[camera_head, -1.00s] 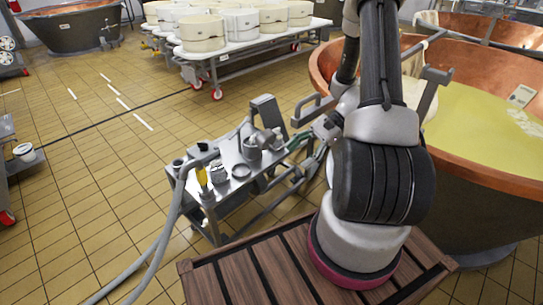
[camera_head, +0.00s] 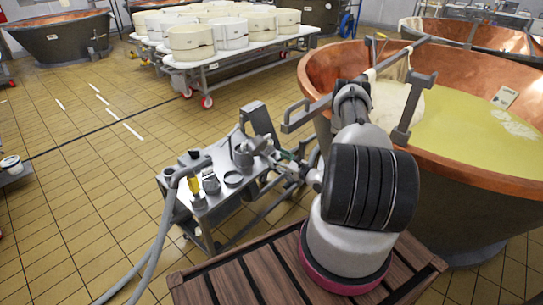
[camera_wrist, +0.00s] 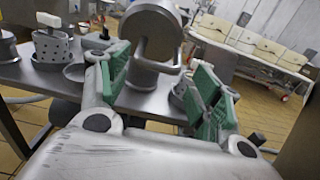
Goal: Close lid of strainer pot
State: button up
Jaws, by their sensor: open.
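The strainer pot (camera_head: 243,158) is a steel pot on the small steel cart in the head view. In the wrist view its body (camera_wrist: 148,82) stands between and beyond my fingers. Its round lid (camera_wrist: 146,30) is raised and tilted, with a bent bar handle in front of the pot. My gripper (camera_wrist: 165,85) is open, with green pads on either side of the pot and handle. I cannot tell whether a finger touches them. In the head view my gripper (camera_head: 284,160) is small, just right of the pot.
A perforated steel cup (camera_wrist: 50,46) and a shallow dish (camera_wrist: 74,71) stand left of the pot. The cart (camera_head: 219,207) also carries a hose and a yellow-handled tool. A copper vat (camera_head: 460,167) stands right of my arm. A table of white moulds (camera_head: 240,55) is behind. Tiled floor lies free at left.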

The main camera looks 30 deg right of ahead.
aim_at(266, 142)
jog(key=shift+x, duration=1.95)
jog(key=shift+c, duration=0.2)
jog(key=c, duration=1.1)
jog(key=shift+w+a+r+g+h, duration=0.1)
jog(key=shift+w+r+g+h, duration=0.2)
jog(key=shift+r+g, duration=0.5)
jog(key=shift+w+a+r+g+h, duration=0.1)
jog(key=shift+w+r+g+h, duration=0.2)
jog(key=shift+r+g, duration=0.45)
jog(key=shift+w+a+r, duration=0.15)
jog(key=shift+w+r, duration=0.85)
jog(key=shift+r, duration=0.2)
jog(key=shift+c, duration=0.6)
jog(key=o, duration=1.3)
jog(key=shift+f, duration=0.15)
jog(key=shift+c, duration=0.2)
